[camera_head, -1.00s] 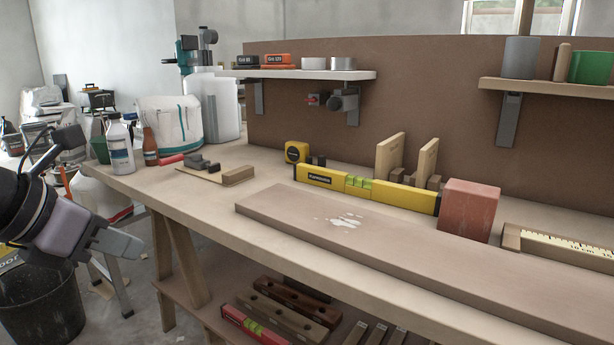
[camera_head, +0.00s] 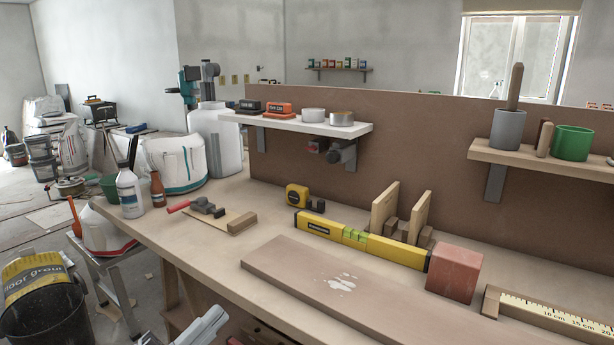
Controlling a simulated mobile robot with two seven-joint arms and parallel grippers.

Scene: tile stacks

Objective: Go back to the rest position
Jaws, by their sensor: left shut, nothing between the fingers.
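My left gripper (camera_head: 207,326) shows only in part at the bottom edge of the head view, in front of the workbench's near edge. Its light grey fingers are shut with nothing between them. It is below the bench top (camera_head: 247,217) and apart from the things on it. The rest of my left arm is out of view. My right gripper is not in view.
A plank (camera_head: 285,262) with white spots lies along the bench front. Behind it are a yellow level (camera_head: 388,249), a red brick (camera_head: 454,273) and a tape measure (camera_head: 297,195). A black bucket (camera_head: 48,318) stands on the floor at left.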

